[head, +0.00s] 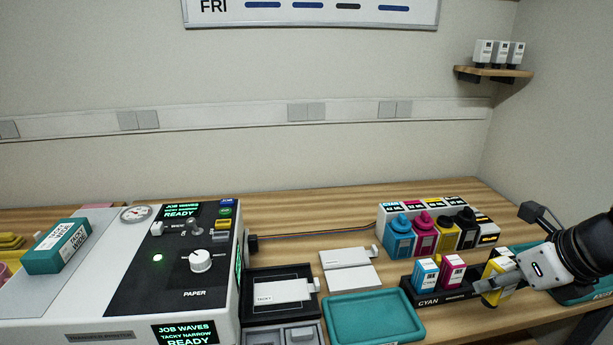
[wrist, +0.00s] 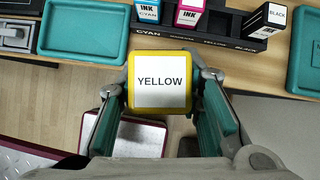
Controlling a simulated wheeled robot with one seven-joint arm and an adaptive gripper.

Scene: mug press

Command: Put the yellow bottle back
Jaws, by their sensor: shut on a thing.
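The yellow bottle (head: 493,268) is held between the fingers of my gripper (head: 487,286) at the right. In the wrist view, its white top label reading YELLOW (wrist: 161,79) faces the camera, and my gripper (wrist: 163,95) is shut on its sides. The dark ink rack (head: 425,297) holds a cyan bottle (head: 426,272) and a magenta bottle (head: 453,270). In the wrist view, the rack (wrist: 190,39) shows an open space between the magenta bottle (wrist: 190,15) and the black bottle (wrist: 265,20). The yellow bottle appears in front of the rack, apart from it.
A teal tray (head: 375,318) lies left of the rack. Another teal tray (wrist: 303,60) shows at right in the wrist view. Behind the rack stand several larger ink bottles (head: 430,235). The press (head: 150,270) fills the left.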

